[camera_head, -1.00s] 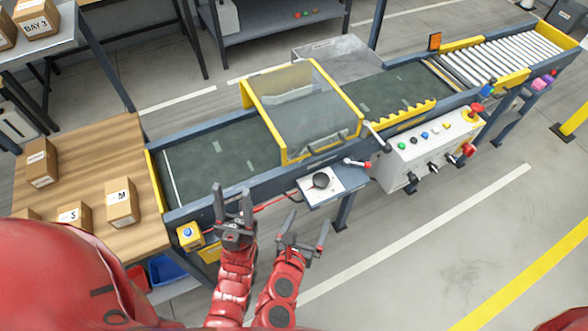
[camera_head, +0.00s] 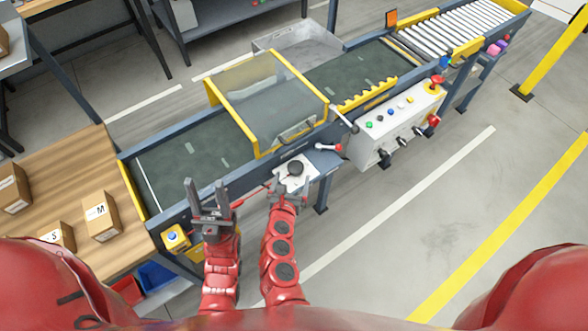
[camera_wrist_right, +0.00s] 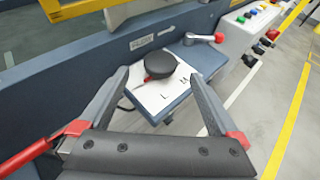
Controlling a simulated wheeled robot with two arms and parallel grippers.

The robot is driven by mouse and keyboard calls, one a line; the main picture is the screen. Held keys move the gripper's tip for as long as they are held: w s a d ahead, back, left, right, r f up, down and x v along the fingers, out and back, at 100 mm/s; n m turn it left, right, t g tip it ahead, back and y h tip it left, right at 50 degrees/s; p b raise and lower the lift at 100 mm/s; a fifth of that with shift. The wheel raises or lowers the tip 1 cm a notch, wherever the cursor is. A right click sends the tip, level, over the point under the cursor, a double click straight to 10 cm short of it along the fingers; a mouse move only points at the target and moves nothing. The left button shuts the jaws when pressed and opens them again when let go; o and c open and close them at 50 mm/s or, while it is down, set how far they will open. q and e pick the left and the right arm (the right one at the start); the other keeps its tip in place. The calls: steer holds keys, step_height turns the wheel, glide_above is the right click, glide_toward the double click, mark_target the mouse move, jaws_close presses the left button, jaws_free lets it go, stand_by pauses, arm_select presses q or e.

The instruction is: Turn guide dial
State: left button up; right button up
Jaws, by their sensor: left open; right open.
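The guide dial is a round black knob (camera_head: 296,168) on a white plate (camera_head: 290,184) fixed to the front side of the conveyor. In the right wrist view the black knob (camera_wrist_right: 160,64) has a red mark at its left edge, and the plate (camera_wrist_right: 163,97) shows the letters L and M. My right gripper (camera_head: 290,186) is open, just in front of the dial; its fingers (camera_wrist_right: 160,95) point at it from either side and do not appear to touch it. My left gripper (camera_head: 207,190) is open and empty, left of the dial, in front of the conveyor side.
A lever with a red end (camera_head: 328,147) sits right of the dial. A control box (camera_head: 395,125) with buttons and knobs is further right. A yellow-framed clear guard (camera_head: 270,95) stands over the belt. Boxes (camera_head: 101,215) stand on the wooden table at left.

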mark_target(295, 171)
steer(key=x, duration=0.3)
steer(key=shift+w, duration=0.3)
steer(key=shift+w+d+f, duration=0.15)
steer(key=shift+w+f, duration=0.1)
steer(key=shift+w, duration=0.05)
steer(key=c, duration=1.4)
steer(key=shift+o, duration=0.2)
